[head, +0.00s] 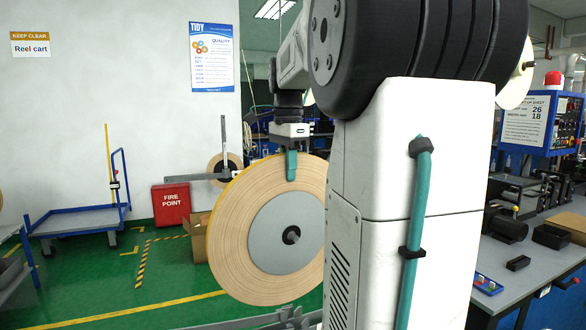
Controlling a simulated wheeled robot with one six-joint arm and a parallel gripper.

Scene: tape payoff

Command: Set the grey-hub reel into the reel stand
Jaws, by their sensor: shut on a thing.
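The grey-hub reel (230,225) is a large disc of tan wound tape with a grey centre and a dark hub. It hangs upright in the middle of the head view. My gripper (291,166) is at its top, with teal fingers shut on the upper rim. The near finger covers a little of the reel's face; the far finger is hidden. My white arm column hides the reel's right edge. A grey metal frame with short upright brackets (290,319) shows below the reel at the bottom edge. It may be the reel stand; most of it is out of view.
Behind at left are a blue reel cart (75,222), a red fire point box (171,204) and a cardboard box (197,237). Another tan reel (215,164) is on a grey arm behind. A cluttered workbench (530,262) stands at right. Green floor is open at lower left.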

